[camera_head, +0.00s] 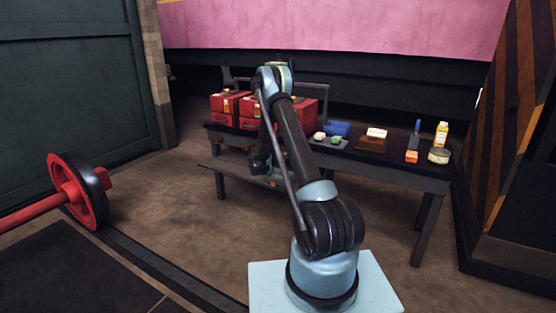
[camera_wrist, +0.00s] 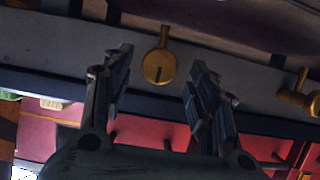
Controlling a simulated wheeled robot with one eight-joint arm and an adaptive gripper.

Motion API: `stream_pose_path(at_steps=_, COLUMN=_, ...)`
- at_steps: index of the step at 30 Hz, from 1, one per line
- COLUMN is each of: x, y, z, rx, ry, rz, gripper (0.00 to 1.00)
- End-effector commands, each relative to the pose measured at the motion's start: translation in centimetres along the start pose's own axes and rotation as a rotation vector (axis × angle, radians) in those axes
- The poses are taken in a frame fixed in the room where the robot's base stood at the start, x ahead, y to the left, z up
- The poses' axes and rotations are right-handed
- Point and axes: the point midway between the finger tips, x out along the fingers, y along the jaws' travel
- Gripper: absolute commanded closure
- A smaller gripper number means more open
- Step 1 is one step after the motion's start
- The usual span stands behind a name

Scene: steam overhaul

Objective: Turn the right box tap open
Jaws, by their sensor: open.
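A brass tap (camera_wrist: 158,67) with a round face, a short dark slot and a narrow stem pointing up in the picture sits on a grey rail (camera_wrist: 70,50) in the wrist view. My gripper (camera_wrist: 161,60) is open, its two dark fingers on either side of this tap with gaps on both sides. A second brass tap (camera_wrist: 300,98) shows at the right edge of the wrist view, outside the fingers. In the head view, my arm mostly hides the gripper, and small brass fittings (camera_head: 218,148) show below the red boxes (camera_head: 229,106). I cannot tell which tap is which box's there.
A red wheel set (camera_head: 85,190) stands at left. A striped panel (camera_head: 500,150) stands right of the table.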

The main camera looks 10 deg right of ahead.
Motion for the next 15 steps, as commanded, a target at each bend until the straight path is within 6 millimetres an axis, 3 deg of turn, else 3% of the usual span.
stream_pose_path(at_steps=6, x=1.7, y=0.0, z=0.0, rx=0.001, ry=0.0, rz=0.0, gripper=0.47)
stream_pose_path(at_steps=15, x=1.8, y=0.0, z=0.0, rx=0.001, ry=0.0, rz=0.0, gripper=0.47)
